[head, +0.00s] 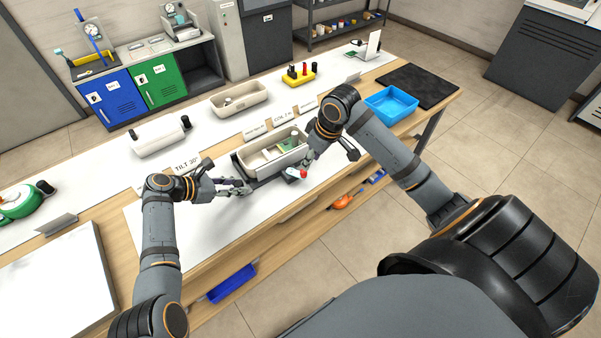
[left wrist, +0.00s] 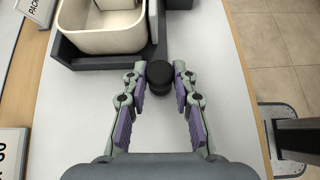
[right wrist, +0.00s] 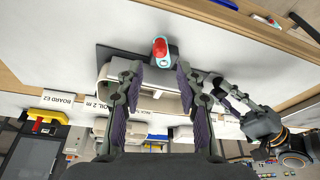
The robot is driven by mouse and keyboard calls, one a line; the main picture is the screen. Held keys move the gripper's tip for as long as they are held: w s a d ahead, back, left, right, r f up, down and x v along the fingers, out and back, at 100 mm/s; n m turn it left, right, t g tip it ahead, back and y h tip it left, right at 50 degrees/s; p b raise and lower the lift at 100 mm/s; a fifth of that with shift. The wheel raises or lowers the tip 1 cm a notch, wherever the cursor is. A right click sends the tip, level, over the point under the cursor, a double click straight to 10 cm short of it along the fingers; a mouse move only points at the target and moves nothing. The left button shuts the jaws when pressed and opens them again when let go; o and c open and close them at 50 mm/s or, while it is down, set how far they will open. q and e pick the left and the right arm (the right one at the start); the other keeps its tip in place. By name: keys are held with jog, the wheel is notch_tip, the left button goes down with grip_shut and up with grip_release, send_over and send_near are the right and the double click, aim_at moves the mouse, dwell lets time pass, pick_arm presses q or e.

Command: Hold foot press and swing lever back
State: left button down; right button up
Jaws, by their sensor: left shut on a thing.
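A cream box (head: 270,157) sits in a dark tilt tray (head: 262,181) on the white bench mat; its corner shows in the left wrist view (left wrist: 105,38). A black round knob (left wrist: 158,75) stands at the tray's end. My left gripper (head: 246,187) is closed around this knob, with a fingertip on each side. A red and teal piece (right wrist: 161,49) sits at the tray's front edge, also seen in the head view (head: 295,173). My right gripper (right wrist: 159,68) has its fingers apart, with this piece between and just beyond the tips. Contact there cannot be told.
A "TILT 30°" sign (head: 187,167) stands behind my left gripper. A cream bin (head: 240,99), a yellow holder (head: 299,76) and a blue tray (head: 391,104) lie farther back and right. The white mat (head: 150,222) in front of the left arm is clear.

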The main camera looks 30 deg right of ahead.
aim_at(296, 171)
jog(key=shift+x, duration=3.5)
jog(key=shift+w, duration=0.1)
jog(key=shift+c, duration=0.2)
